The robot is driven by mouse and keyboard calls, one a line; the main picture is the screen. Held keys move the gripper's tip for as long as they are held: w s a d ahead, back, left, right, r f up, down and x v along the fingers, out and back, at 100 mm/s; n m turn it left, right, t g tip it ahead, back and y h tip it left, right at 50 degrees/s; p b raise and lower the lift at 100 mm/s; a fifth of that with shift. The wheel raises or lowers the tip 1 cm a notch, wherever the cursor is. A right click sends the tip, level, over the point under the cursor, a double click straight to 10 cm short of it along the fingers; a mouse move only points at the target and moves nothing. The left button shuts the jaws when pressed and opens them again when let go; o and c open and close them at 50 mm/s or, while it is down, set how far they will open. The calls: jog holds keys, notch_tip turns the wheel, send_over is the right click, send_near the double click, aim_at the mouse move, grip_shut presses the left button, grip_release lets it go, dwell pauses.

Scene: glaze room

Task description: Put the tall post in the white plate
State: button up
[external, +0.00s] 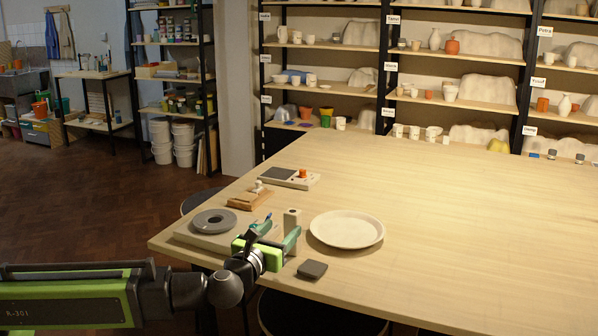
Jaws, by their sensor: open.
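The tall post (292,217) is a pale, upright block with a dark mark near its top. It stands on the table near its front left part, just left of the plate. The white plate (347,230) is round, shallow and empty. My gripper (281,228) is open, low over the table, with its fingers pointing toward the post. The near finger hides the lower part of the post. I cannot tell whether the post is between the fingers or touches them.
A small dark block (312,269) lies in front of the plate. A wooden block (249,199) and a device with a dark panel (289,178) lie behind. The table's right side is clear.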

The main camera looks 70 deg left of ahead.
aim_at(290, 220)
jog(key=shift+w+a+r, duration=0.1)
jog(key=shift+w+a, duration=0.2)
jog(key=x, duration=0.6)
jog(key=shift+w+a, duration=0.25)
grip_shut()
